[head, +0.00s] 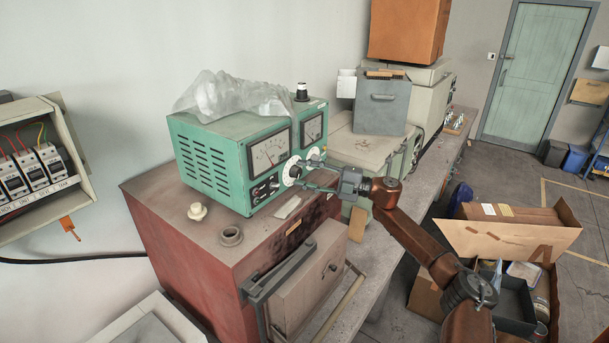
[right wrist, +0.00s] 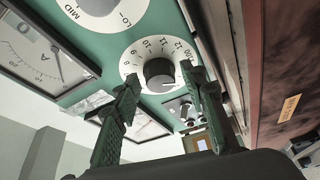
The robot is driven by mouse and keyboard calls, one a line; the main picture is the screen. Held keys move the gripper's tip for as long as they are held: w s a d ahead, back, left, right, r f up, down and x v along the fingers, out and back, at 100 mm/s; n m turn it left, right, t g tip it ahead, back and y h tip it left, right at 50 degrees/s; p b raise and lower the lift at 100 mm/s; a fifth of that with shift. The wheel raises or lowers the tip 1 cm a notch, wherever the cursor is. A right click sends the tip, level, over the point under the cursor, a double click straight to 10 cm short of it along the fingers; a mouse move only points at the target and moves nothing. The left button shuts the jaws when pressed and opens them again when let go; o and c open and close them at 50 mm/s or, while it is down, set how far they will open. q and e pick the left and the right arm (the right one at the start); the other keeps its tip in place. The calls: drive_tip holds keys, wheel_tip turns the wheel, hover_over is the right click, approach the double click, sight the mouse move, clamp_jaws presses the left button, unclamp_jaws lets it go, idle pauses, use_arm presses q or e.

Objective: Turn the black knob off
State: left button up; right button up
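The green meter box (head: 222,150) stands on the red cabinet, its panel facing right. In the right wrist view, a dark, nearly black knob (right wrist: 159,73) sits at the middle of a white numbered dial (right wrist: 135,58). A second white dial (right wrist: 124,14), marked LO and MID, is partly cut off above it. My right gripper (head: 309,174) is at the panel. In the wrist view its open fingers (right wrist: 160,84) stand on either side of the numbered knob. Gaps show, and I cannot tell whether either finger touches it. My left gripper is not in view.
A crumpled clear plastic bag (head: 235,97) and a black-and-white cap (head: 302,91) sit on the box.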

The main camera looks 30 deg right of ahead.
drive_tip(key=shift+o, duration=0.3)
drive_tip(key=shift+s, duration=0.1)
drive_tip(key=v, duration=1.2)
drive_tip(key=shift+f, duration=0.1)
